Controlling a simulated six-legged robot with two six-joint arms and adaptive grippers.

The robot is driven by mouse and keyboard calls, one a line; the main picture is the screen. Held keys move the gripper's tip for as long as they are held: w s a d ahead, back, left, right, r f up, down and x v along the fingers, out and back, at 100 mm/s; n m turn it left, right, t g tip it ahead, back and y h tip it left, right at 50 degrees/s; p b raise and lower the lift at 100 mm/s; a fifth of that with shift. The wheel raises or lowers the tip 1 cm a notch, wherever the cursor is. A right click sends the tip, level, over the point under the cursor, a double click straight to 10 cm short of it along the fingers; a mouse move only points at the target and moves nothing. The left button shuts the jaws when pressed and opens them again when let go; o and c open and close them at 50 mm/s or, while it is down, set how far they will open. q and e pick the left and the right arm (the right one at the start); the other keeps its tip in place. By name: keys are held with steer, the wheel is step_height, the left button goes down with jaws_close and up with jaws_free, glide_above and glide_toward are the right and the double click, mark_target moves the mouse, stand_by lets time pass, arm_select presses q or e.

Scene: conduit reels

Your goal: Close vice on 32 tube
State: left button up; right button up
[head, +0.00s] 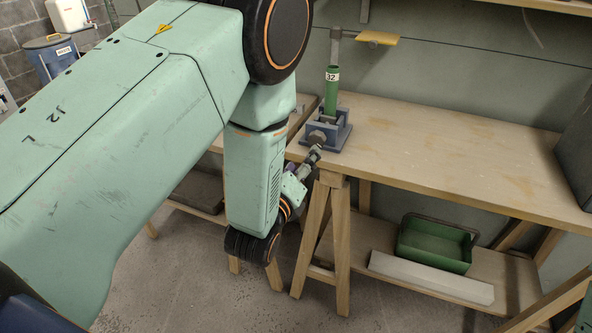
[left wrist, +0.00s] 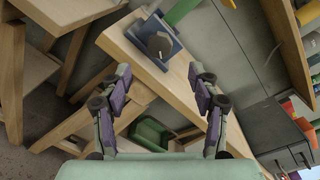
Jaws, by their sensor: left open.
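A green tube (head: 331,92) with a white label reading 32 stands upright in the blue vice (head: 339,133) near the front edge of the wooden bench. In the left wrist view, the vice (left wrist: 168,52) with its dark round knob (left wrist: 159,44) shows at the top, with part of the green tube (left wrist: 181,11) above it. My left gripper (head: 312,158) is just in front of the vice in the head view. In the left wrist view, my left gripper (left wrist: 160,78) is open, its fingers wide apart and empty, with the knob beyond them. My right gripper is not in view.
The wooden bench (head: 440,145) is clear to the right of the vice. A yellow piece (head: 378,38) on a grey arm hangs above and behind the tube. Below, a green bin (head: 433,246) and a pale block (head: 430,277) lie on the lower shelf.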

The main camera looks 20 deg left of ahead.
arm_select(q)
steer(key=shift+s+r, duration=0.1)
steer(key=shift+s, duration=1.5)
steer(key=s+a+f+n+g, duration=0.2)
steer(key=s+f+n+g, duration=0.8)
steer(key=f+n, duration=0.65)
steer(key=s+f+n+g, duration=0.2)
steer(key=s+n, duration=0.1)
steer(key=s, duration=0.5)
steer(key=s+a+f+n+g, duration=0.1)
steer(key=s+f+n+g, duration=0.2)
steer(key=s, duration=0.5)
steer(key=s+f+n+g, duration=0.2)
steer(key=s+n, duration=0.2)
steer(key=s, duration=0.4)
steer(key=shift+s+a+f, duration=0.35)
steer(key=shift+n, duration=0.25)
